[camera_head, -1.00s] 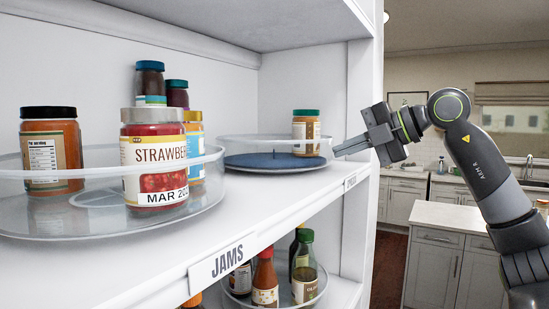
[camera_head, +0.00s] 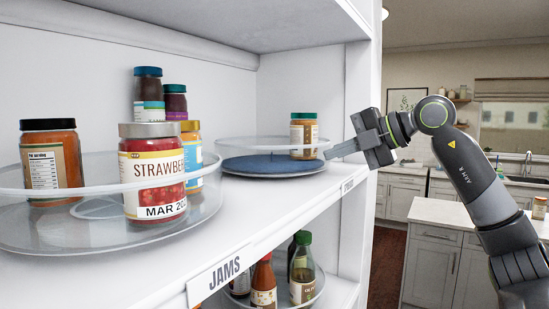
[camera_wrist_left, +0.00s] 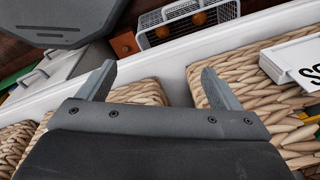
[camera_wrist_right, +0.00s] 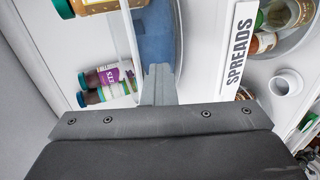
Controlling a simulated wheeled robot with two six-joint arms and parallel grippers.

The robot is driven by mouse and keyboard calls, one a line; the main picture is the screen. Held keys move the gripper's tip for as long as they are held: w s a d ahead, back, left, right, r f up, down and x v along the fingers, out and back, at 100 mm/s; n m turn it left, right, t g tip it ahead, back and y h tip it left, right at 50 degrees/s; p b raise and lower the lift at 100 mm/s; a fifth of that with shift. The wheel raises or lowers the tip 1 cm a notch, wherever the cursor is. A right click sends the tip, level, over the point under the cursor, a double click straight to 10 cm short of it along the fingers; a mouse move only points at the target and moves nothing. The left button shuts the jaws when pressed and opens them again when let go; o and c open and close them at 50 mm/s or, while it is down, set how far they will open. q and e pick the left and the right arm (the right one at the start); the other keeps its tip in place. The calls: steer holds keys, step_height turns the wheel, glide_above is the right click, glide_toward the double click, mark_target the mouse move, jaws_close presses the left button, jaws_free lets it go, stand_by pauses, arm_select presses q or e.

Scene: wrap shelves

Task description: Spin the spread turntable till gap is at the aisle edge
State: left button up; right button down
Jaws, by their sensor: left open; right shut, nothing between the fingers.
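The spread turntable (camera_head: 240,165) is a round clear-rimmed tray with a blue base at the far end of the upper shelf. One green-capped jar (camera_head: 304,138) stands on its right side; the blue base to the left looks bare. My right gripper (camera_head: 328,155) is shut and empty, its tips at the rim on the aisle side; I cannot tell if they touch. In the right wrist view its fingers (camera_wrist_right: 160,72) overlap the blue base, near the SPREADS label (camera_wrist_right: 237,45). My left gripper (camera_wrist_left: 157,70) is open and empty above woven baskets, out of the head view.
A jam turntable (camera_head: 60,235) with several jars, including a strawberry jar (camera_head: 153,175), stands nearer on the same shelf. The JAMS label (camera_head: 218,275) is on the shelf edge. Bottles stand on the shelf below. A white shelf upright (camera_head: 362,120) is close to my right gripper.

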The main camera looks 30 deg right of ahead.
steer(key=shift+w+d, duration=0.3)
steer(key=shift+d, duration=0.25)
steer(key=shift+w+d+p, duration=0.2)
steer(key=shift+d+p, duration=0.1)
steer(key=shift+d, duration=0.05)
